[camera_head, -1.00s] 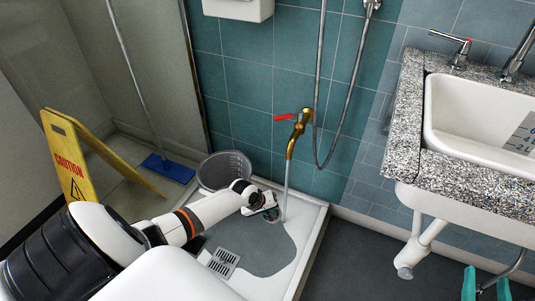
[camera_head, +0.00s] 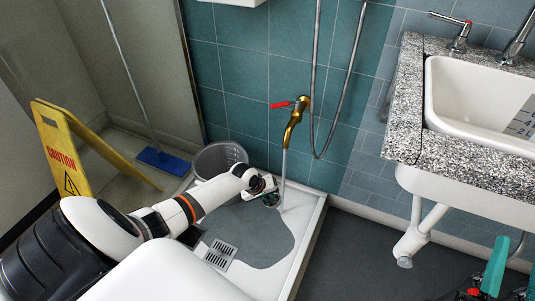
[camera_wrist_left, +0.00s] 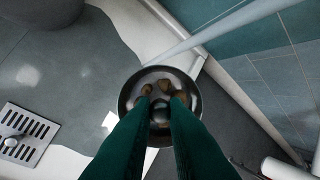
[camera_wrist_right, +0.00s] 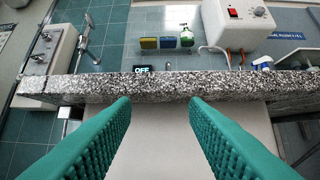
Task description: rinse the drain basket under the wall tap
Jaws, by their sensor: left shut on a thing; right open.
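My left gripper (camera_wrist_left: 161,106) is shut on the drain basket (camera_wrist_left: 160,76), a round metal cup with several brown lumps inside. In the head view the basket (camera_head: 271,201) is small and partly hidden by my left gripper (camera_head: 264,190), low over the shower tray. The brass wall tap (camera_head: 294,125) with a red lever runs a stream of water (camera_head: 284,166). The stream comes down close beside the basket's right side; I cannot tell whether it enters it. My right gripper (camera_wrist_right: 160,104) is open and empty, its teal fingers facing a granite edge.
The white shower tray (camera_head: 306,233) holds a grey wet patch and a drain grate (camera_head: 220,252). A grey bucket (camera_head: 217,158), a yellow caution sign (camera_head: 64,153) and a blue mop (camera_head: 163,157) stand behind. A granite-topped sink (camera_head: 475,180) is at right. A hose (camera_head: 329,140) hangs by the tap.

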